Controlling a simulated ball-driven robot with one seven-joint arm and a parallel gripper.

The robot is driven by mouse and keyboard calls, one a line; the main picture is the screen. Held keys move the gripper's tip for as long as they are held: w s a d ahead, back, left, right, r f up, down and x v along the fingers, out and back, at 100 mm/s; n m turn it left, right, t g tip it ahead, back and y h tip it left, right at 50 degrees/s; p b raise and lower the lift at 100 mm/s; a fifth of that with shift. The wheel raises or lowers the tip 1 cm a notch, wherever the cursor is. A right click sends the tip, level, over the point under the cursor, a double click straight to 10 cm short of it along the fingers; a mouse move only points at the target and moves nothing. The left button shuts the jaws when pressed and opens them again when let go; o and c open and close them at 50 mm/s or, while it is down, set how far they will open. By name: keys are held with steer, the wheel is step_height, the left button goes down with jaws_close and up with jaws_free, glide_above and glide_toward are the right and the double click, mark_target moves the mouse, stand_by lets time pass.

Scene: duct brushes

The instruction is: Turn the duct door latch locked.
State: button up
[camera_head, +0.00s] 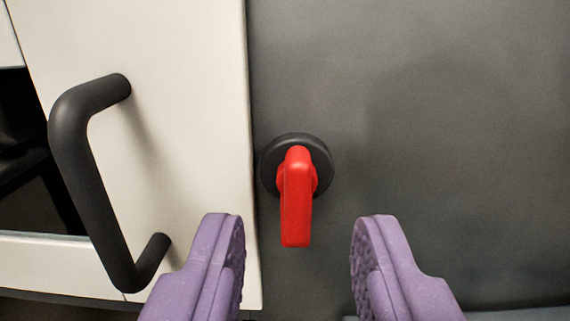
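The duct door latch is a red lever (297,205) on a round black base (269,172), fixed to the dark grey panel just right of the white door's edge. The lever hangs almost straight down from its pivot. The white duct door (190,110) fills the left side and looks flush beside the panel. My gripper (298,232) has two purple fingers, spread wide apart. The left fingertip is left of the lever and the right fingertip is right of it, with gaps on both sides. I cannot tell how far the tips are from the panel in depth.
A black bar handle (80,185) stands out from the door, left of my left finger. The grey panel (450,130) is bare on the right. A dark opening (30,160) shows at the far left.

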mark_target(299, 204)
steer(key=w, duration=0.4)
steer(key=shift+w+b, duration=0.1)
steer(key=shift+b, duration=0.3)
steer(key=shift+c, duration=0.4)
jaws_close()
